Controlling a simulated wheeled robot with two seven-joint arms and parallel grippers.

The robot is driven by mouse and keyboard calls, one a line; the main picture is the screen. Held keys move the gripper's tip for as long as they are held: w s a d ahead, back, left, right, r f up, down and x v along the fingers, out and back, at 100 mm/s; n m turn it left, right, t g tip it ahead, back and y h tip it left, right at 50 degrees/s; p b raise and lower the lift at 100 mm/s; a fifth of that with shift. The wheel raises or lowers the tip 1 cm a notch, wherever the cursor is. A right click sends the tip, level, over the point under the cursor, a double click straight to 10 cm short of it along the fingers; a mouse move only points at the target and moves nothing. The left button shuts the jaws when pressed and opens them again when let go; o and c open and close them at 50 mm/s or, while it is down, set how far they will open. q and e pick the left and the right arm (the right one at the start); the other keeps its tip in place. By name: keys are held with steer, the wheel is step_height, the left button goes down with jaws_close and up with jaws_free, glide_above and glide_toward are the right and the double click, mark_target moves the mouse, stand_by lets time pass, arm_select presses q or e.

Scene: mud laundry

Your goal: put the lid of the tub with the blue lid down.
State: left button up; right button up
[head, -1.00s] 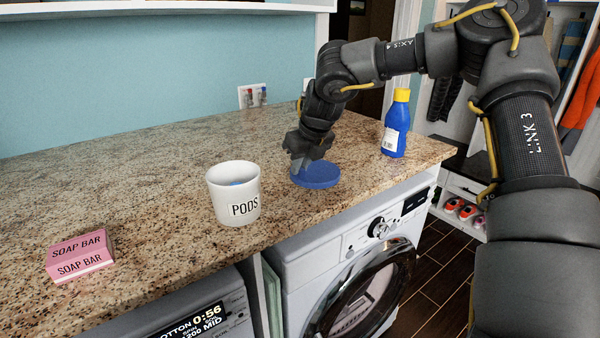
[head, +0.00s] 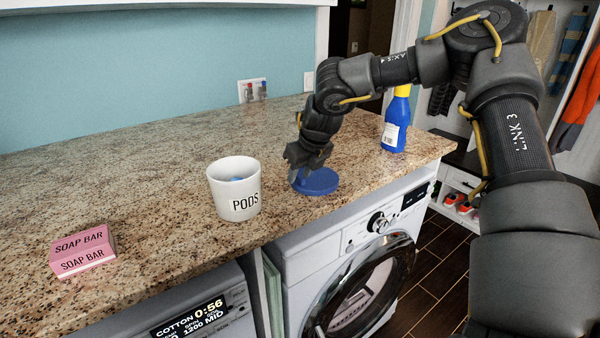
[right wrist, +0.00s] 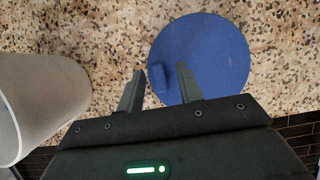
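The round blue lid (head: 322,184) lies flat on the granite counter, right of the white tub marked PODS (head: 222,196). The tub stands upright and open, with something blue inside. My right gripper (head: 297,174) is low over the left part of the lid in the head view. In the right wrist view, my right gripper (right wrist: 160,72) is open, its two fingers apart with the small blue knob of the lid (right wrist: 215,60) between their tips and gaps at both sides. The tub also shows at the left of that view (right wrist: 45,95). My left gripper is out of view.
A blue bottle with a yellow cap (head: 396,125) stands on the counter behind and right of the lid. A pink soap bar box (head: 82,248) lies at the front left. The counter's front edge, above the washing machine (head: 320,250), is close to the lid. The back left counter is clear.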

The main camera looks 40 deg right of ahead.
steer(key=shift+r, duration=0.15)
steer(key=shift+r, duration=0.15)
steer(key=b+v, duration=0.2)
steer(key=v, duration=0.9)
steer(key=shift+s+r, duration=0.25)
steer(key=shift+r, duration=0.1)
steer(key=shift+a+f, duration=0.1)
steer(key=shift+a, duration=0.1)
